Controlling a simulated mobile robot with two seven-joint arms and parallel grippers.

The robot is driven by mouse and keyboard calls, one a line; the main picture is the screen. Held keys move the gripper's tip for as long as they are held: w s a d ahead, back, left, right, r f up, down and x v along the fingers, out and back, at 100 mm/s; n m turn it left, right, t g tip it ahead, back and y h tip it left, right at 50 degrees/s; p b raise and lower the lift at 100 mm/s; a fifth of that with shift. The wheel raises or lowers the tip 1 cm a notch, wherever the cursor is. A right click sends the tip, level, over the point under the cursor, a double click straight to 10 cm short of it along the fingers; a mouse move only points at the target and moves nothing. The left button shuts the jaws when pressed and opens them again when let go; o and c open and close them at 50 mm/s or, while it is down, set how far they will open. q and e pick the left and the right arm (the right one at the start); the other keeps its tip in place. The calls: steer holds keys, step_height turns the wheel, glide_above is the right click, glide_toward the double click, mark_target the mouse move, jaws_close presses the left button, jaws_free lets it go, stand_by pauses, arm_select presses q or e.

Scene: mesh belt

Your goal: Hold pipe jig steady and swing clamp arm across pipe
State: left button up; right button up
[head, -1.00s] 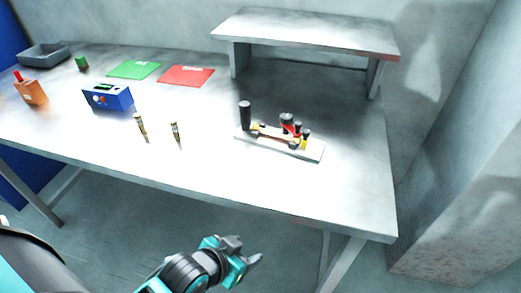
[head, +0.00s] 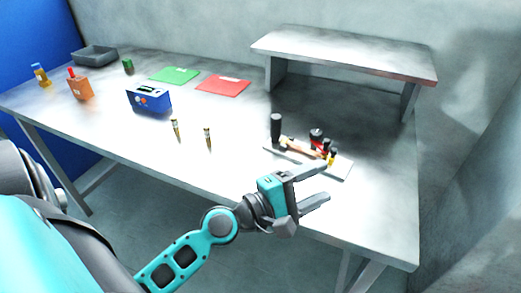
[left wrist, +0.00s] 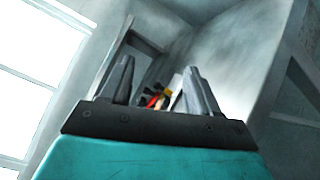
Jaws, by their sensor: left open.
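The pipe jig (head: 340,172) is a pale flat base on the right part of the table. It carries a black upright post (head: 275,127) at its left end, a tan pipe-like bar (head: 298,146), and black, red and yellow clamp parts (head: 318,141) at its right. My left gripper (head: 322,182) is open and empty at the table's front edge, just in front of the jig, its upper finger overlapping the jig in the picture. In the left wrist view the red and yellow parts (left wrist: 158,101) show between the open fingers (left wrist: 157,85). My right gripper is out of view.
A raised shelf (head: 345,52) stands behind the jig. Two small brass-coloured pieces (head: 208,138) stand left of it. A blue box (head: 149,98), green mat (head: 174,75), red mat (head: 222,86), orange object (head: 80,88) and grey tray (head: 95,55) lie farther left.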

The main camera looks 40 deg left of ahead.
arm_select(q)
steer(key=w+a+n+t+y, duration=0.3)
steer(key=a+n+y, duration=0.4)
steer(key=n, duration=0.4)
steer(key=n+g+y, duration=0.2)
steer(key=n+y, duration=0.4)
steer(key=n, duration=0.5)
glide_toward(278, 121)
steer(key=shift+s+a+f, duration=0.1)
steer(key=shift+a+f, duration=0.1)
steer(key=shift+f, duration=0.25)
steer(key=shift+s+a+f, duration=0.1)
steer(key=shift+a+f, duration=0.15)
steer(key=shift+f, duration=0.2)
steer(key=shift+w+a, duration=0.15)
steer(key=x, duration=1.2)
steer(key=shift+w+f+b, duration=0.15)
steer(key=shift+w+b, duration=0.15)
steer(key=shift+c, duration=0.3)
jaws_close()
steer(key=shift+o, duration=0.3)
jaws_free()
